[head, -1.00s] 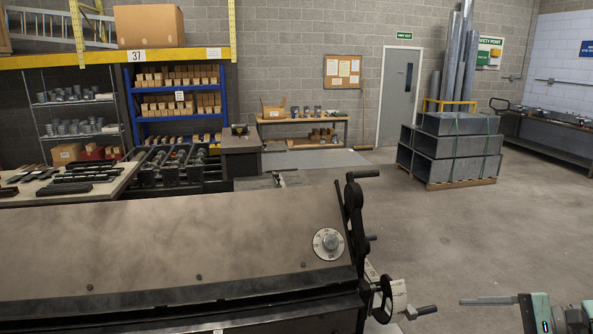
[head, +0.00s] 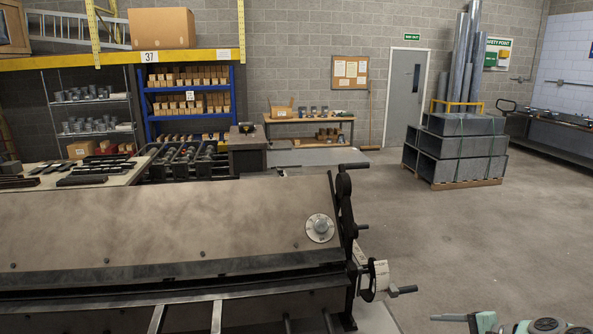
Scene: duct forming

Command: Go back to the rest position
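The task names no other object.
A long bending machine (head: 140,230) with a dial (head: 320,228) and side cranks fills the front left. A workbench (head: 110,182) and shelves (head: 192,90) stand behind it. Stacked ducts (head: 462,145) sit on a pallet. The floor (head: 450,240) at right is clear.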

